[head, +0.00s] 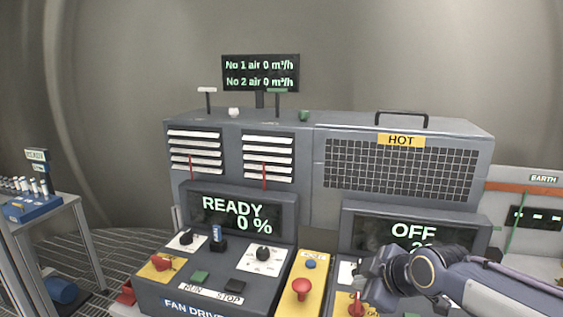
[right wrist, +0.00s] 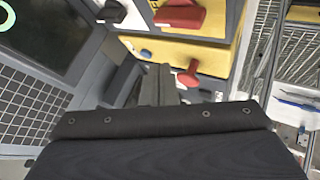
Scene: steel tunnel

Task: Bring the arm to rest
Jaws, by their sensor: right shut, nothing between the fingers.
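My right gripper (head: 372,284) comes in from the lower right, in front of the right-hand console with its "OFF" display (head: 405,231). It is shut and holds nothing. In the right wrist view its closed dark fingers (right wrist: 156,84) point toward the console front. A red knob (head: 356,304) shows just below the gripper on a yellow plate; I cannot tell whether they touch. The arm hides part of the right console and the lower part of its display. My left gripper is not in view.
The fan drive console (head: 205,290) reads "READY 0 %". A yellow strip (head: 300,283) with a red mushroom button (head: 302,288) lies between the consoles. The grey cabinet (head: 310,170) stands behind, its grille marked "HOT".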

